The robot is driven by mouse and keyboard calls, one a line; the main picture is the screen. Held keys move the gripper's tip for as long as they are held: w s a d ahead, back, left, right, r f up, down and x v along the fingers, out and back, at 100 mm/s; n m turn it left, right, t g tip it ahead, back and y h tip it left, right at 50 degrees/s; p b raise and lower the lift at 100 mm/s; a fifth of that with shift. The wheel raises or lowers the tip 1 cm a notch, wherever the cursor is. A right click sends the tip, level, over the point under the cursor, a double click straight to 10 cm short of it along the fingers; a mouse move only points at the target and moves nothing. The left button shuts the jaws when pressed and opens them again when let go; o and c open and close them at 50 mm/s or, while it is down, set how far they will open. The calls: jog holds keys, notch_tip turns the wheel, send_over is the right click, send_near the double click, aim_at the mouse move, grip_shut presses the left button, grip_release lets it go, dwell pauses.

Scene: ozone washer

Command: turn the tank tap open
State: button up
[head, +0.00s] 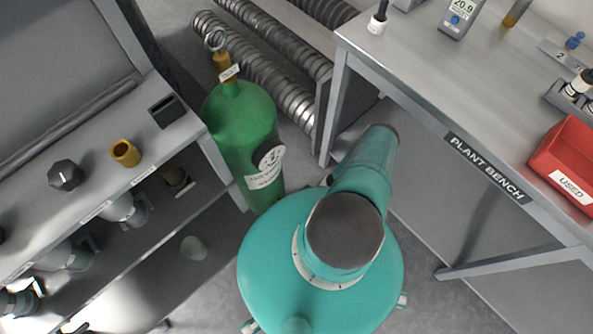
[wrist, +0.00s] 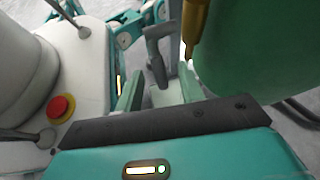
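The green tank (head: 240,130) stands on the floor left of centre in the head view. A brass valve (head: 222,62) sits on its top with a grey ring-shaped part (head: 215,38) and a small white tag (head: 230,73). A dark round part and a paper label are on its side. In the wrist view a green rounded surface (wrist: 260,50) fills the upper right, with a brass tapered part (wrist: 196,22) beside it. My gripper (wrist: 160,85) shows only in the wrist view; its two fingers are apart and I see nothing held. The brass part is beyond the right finger; contact cannot be told.
A shelf unit (head: 110,185) with knobs and flasks stands close left of the tank. Ribbed metal hoses (head: 260,75) lie behind it. The plant bench (head: 450,90) stands right, carrying a red bin (head: 568,160) and a meter (head: 460,18). Floor shows between them.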

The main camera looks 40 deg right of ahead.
jog(key=shift+d, duration=0.1)
jog(key=v, duration=1.3)
jog(key=shift+d, duration=0.35)
